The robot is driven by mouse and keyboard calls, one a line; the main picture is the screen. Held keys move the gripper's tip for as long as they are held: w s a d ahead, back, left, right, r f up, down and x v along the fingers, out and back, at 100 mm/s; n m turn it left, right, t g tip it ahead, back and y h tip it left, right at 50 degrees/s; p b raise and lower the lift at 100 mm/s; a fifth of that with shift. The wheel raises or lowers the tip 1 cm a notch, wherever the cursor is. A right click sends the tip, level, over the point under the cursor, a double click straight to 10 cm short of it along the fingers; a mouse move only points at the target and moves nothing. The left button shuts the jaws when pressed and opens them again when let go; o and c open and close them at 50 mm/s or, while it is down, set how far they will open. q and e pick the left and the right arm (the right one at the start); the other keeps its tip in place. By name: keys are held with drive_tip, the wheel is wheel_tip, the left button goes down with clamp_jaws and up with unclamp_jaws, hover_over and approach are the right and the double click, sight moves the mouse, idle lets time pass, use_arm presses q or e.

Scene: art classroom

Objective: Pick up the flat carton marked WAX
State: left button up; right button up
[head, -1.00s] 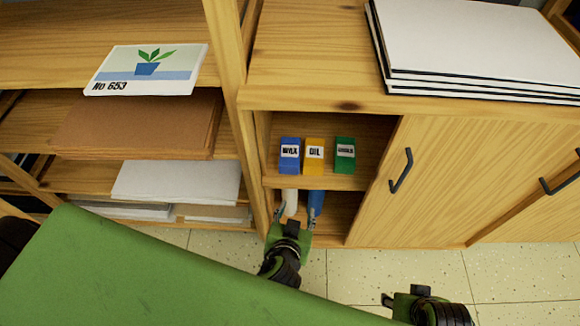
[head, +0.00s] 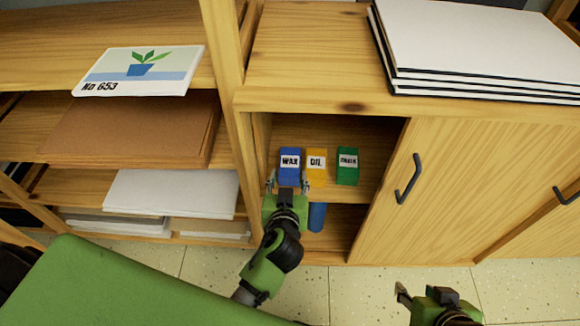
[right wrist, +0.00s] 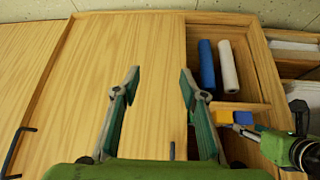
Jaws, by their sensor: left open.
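The WAX carton (head: 290,158) is blue with a white label and stands upright at the left of the cabinet's upper shelf. My left gripper (head: 288,184) is open just in front of it, one finger towards each side; I cannot tell whether they touch it. The fingers hide its lower part. In the right wrist view the blue carton (right wrist: 243,118) shows beside my left gripper (right wrist: 252,131). My right gripper (right wrist: 160,80) is open and empty in front of the cabinet doors, away from the carton; part of it shows in the head view (head: 418,298).
A yellow OIL carton (head: 316,160) stands close right of WAX, with a green carton (head: 347,165) beyond. A blue roll (right wrist: 207,65) and a white roll (right wrist: 228,65) are in the lower compartment. The cabinet's side post (head: 238,150) is close on the left.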

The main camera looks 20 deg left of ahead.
sight(290, 163)
use_arm(q)
drive_tip(key=x, duration=0.3)
drive_tip(key=b+x, duration=0.1)
drive_tip(key=shift+w+a+r, duration=0.15)
drive_tip(key=shift+w+r, duration=0.1)
drive_tip(key=shift+w, duration=0.25)
drive_tip(key=shift+w+f, duration=0.1)
drive_tip(key=shift+w, duration=0.1)
use_arm(e)
drive_tip(key=w+r+t, duration=0.1)
drive_tip(key=w+a+r, duration=0.1)
drive_tip(key=w, duration=0.1)
drive_tip(key=w+r+t, duration=0.1)
drive_tip(key=shift+w+a+t+y, duration=0.3)
drive_tip(key=shift+w, duration=0.1)
use_arm(q)
drive_tip(key=c, duration=0.9)
